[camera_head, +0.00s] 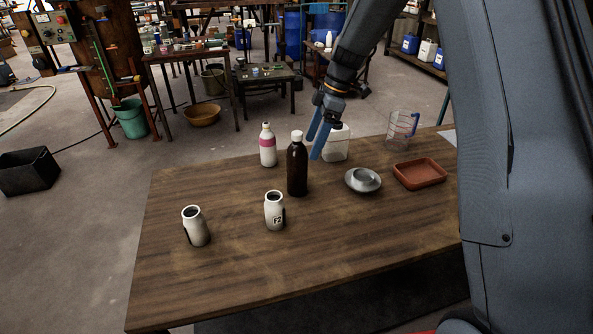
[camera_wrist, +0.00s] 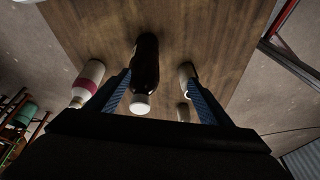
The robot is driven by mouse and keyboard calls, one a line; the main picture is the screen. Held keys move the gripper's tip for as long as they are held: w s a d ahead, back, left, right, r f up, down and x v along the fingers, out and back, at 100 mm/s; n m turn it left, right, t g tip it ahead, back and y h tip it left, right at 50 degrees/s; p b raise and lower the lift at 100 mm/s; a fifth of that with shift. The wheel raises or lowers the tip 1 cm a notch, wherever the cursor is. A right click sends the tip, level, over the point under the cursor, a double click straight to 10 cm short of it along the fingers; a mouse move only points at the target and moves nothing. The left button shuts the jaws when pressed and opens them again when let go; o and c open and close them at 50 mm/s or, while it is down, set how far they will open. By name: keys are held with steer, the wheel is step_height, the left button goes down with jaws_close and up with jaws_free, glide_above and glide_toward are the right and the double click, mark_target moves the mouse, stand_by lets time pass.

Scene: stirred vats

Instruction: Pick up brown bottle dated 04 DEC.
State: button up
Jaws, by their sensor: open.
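A tall dark brown bottle (camera_head: 297,170) with a white cap stands upright on the wooden table; no date on it can be read. My gripper (camera_head: 315,148), with blue fingers, is open and empty just to the right of the bottle's upper part in the head view. In the wrist view the brown bottle (camera_wrist: 146,65) appears between the two open fingers (camera_wrist: 159,76), nearer the left one, its cap towards the camera. I cannot tell whether a finger touches it.
On the table (camera_head: 330,262), a white bottle with a pink band (camera_head: 268,146) and a white jug (camera_head: 336,147) stand close to the brown bottle. Two white jars (camera_head: 274,212) (camera_head: 197,228) stand in front. A metal dish (camera_head: 362,181), red tray (camera_head: 420,174) and clear pitcher (camera_head: 400,131) are right.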

mark_target(296, 156)
steer(key=w+n, duration=0.1)
steer(key=w+a, duration=0.1)
steer(key=n, duration=0.1)
steer(key=shift+w+a+f+n+y, duration=0.3)
steer(key=shift+w+f, duration=0.05)
steer(key=shift+w, duration=0.05)
steer(key=shift+w+p+x, duration=0.15)
steer(key=shift+p+x, duration=0.75)
steer(key=shift+x, duration=1)
steer(key=shift+w+p+x, duration=0.1)
steer(key=shift+p+x, duration=0.8)
steer(key=shift+x, duration=1.05)
steer(key=shift+a, duration=0.15)
steer(key=shift+r, duration=0.1)
steer(key=c, duration=1.4)
steer(key=shift+c, duration=1.3)
steer(key=shift+r, duration=0.15)
